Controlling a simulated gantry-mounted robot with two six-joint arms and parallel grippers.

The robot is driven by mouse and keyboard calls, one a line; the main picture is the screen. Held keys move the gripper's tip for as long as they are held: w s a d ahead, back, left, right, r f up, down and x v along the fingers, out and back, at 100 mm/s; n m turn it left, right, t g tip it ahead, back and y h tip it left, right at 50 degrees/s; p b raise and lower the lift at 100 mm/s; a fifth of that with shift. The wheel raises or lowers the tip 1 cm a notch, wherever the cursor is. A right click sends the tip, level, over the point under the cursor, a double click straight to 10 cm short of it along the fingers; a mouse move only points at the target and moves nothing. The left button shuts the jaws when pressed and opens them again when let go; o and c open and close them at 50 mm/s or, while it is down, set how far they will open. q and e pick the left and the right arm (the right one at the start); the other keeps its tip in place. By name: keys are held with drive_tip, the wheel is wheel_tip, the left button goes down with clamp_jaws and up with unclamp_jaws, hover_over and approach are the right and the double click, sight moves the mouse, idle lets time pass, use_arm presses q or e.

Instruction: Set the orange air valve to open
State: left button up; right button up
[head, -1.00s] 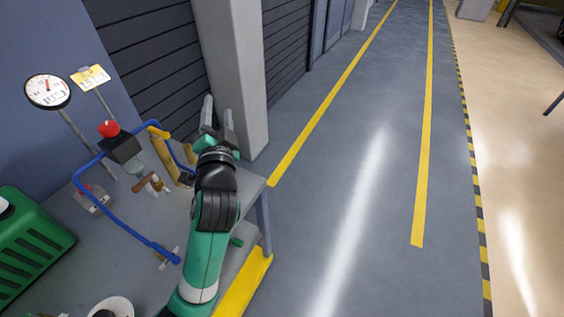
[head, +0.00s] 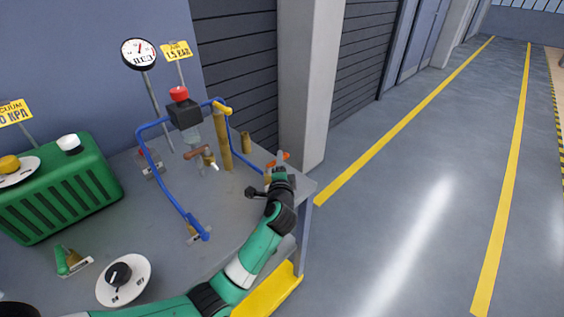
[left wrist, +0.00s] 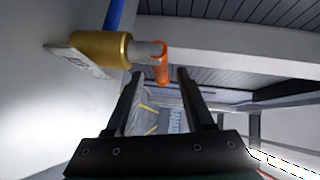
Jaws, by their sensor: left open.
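The orange air valve shows in the left wrist view as a brass body (left wrist: 100,49) with a grey stem and an orange handle (left wrist: 161,66). The handle hangs downward in that view, just at or beyond the fingertips and between them sideways. My left gripper (left wrist: 160,74) is open, a finger on each side of the handle, with no clear contact. In the head view the orange handle (head: 279,159) is at the table's right end, and my left gripper (head: 281,172) is right at it, partly hiding the valve. My right gripper is not in view.
A blue hose (head: 171,188) loops over the grey table (head: 222,205). A brass post (head: 222,140), a black box with a red knob (head: 180,95) and a round gauge (head: 139,53) stand behind. A green unit (head: 60,190) is left, a white dial (head: 138,268) in front.

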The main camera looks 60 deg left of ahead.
use_arm(q)
drive_tip(key=b+x, duration=0.2)
drive_tip(key=x, duration=0.3)
drive_tip(key=shift+w+a, duration=0.3)
drive_tip(key=shift+a, duration=0.2)
clamp_jaws()
idle(0.9)
